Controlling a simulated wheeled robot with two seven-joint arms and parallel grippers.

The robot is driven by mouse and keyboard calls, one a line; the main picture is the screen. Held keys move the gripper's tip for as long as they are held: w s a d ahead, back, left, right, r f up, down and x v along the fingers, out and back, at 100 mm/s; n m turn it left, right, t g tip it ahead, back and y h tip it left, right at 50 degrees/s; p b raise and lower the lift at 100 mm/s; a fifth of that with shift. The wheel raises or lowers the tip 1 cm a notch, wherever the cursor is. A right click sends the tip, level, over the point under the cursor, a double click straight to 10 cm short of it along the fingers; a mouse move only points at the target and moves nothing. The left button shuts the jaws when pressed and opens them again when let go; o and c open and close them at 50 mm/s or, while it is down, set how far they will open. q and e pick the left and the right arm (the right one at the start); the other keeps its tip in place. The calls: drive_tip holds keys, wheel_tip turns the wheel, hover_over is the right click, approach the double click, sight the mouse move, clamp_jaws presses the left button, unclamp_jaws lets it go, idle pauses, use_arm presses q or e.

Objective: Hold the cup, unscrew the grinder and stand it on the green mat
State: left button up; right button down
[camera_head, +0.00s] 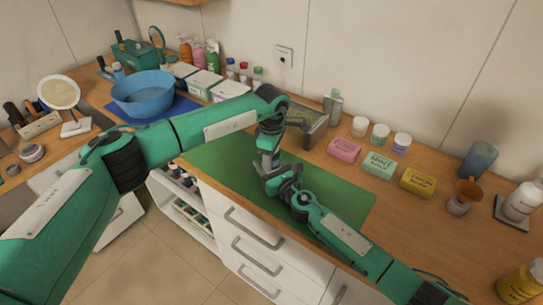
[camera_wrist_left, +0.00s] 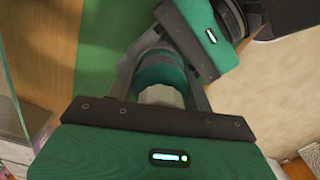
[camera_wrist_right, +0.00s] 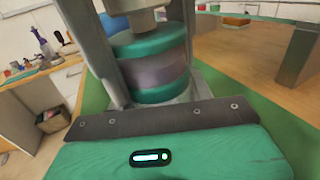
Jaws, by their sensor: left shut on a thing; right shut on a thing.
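The cup (camera_wrist_right: 155,70) is a cylinder with teal bands and a grey middle. My right gripper (camera_wrist_right: 150,75) is shut around it. Above the cup in the right wrist view is the pale grinder (camera_wrist_right: 135,22); in the left wrist view the grinder's pale faceted end (camera_wrist_left: 160,96) lies between my left fingers, with teal behind it. My left gripper (camera_head: 268,152) is shut on the grinder, directly above my right gripper (camera_head: 274,180). Both are over the green mat (camera_head: 345,200). The grippers hide most of both pieces in the head view; I cannot tell whether the pieces are still joined.
Soap boxes, including a yellow one (camera_head: 417,182), and several jars line the back right. A grey tray (camera_head: 310,130) stands behind the grippers. A blue bowl (camera_head: 143,92) is at the left. The mat's right part is bare.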

use_arm(q)
drive_tip(key=o, duration=1.1)
drive_tip(key=shift+c, duration=0.2)
wheel_tip(320, 180, up, 4)
drive_tip(key=shift+f, duration=0.15)
drive_tip(key=shift+r, duration=0.55)
drive_tip(key=shift+c, duration=0.5)
wheel_tip(320, 180, up, 3)
drive_tip(key=m, duration=0.3)
drive_tip(key=shift+f, duration=0.15)
wheel_tip(320, 180, down, 8)
drive_tip(key=shift+r, duration=0.25)
drive_tip(key=shift+c, duration=0.4)
